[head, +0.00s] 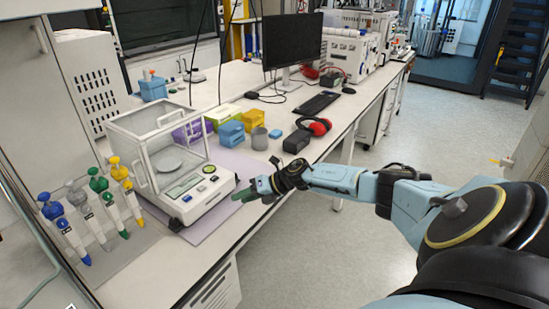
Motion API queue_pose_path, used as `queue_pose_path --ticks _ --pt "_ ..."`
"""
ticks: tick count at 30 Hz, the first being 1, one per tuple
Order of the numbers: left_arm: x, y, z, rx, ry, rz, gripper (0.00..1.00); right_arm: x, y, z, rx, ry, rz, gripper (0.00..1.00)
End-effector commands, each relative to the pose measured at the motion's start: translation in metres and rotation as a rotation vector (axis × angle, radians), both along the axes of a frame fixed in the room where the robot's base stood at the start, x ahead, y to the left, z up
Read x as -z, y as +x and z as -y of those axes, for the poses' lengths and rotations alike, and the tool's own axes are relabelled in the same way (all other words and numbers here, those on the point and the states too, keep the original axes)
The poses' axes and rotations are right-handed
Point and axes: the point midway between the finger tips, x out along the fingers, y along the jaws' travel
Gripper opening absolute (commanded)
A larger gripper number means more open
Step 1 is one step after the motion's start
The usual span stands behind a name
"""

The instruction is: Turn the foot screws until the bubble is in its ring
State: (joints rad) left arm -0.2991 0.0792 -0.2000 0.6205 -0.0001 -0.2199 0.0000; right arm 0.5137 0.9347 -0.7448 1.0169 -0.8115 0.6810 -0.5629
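An analytical balance (205,199) with a clear glass draft shield stands on a purple mat (226,219) at the near side of the bench. A round pan (167,159) shows inside the shield. A dark foot (175,225) shows under its front left corner. The bubble and its ring are too small to make out. My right gripper (243,196) reaches in from the right, with its fingertips close to the balance's front right corner. I cannot tell whether it touches a foot screw there, or whether its fingers are open or shut. My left gripper is out of view.
Several pipettes (100,210) stand in a rack left of the balance. Blue (231,134) and yellow boxes (254,120), a grey cup (259,139), a dark box (296,142) and red earmuffs (316,126) lie behind my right gripper. A monitor (292,41) stands farther back.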

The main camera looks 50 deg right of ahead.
Motion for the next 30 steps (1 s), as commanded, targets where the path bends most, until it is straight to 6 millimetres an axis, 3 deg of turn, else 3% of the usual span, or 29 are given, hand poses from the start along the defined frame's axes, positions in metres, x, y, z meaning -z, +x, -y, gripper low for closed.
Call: queue_pose_path --ticks 4,15,21,30 --pt "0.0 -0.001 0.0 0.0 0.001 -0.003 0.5 0.019 -0.009 0.027 0.152 0.063 -0.04 0.37" --pt "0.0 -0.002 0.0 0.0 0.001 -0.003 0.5 0.053 -0.031 0.074 0.43 0.176 -0.102 0.37" --pt "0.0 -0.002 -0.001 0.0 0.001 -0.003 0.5 0.061 -0.038 0.086 0.5 0.203 -0.117 0.37" --pt "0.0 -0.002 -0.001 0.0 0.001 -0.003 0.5 0.062 -0.039 0.088 0.51 0.205 -0.119 0.37"
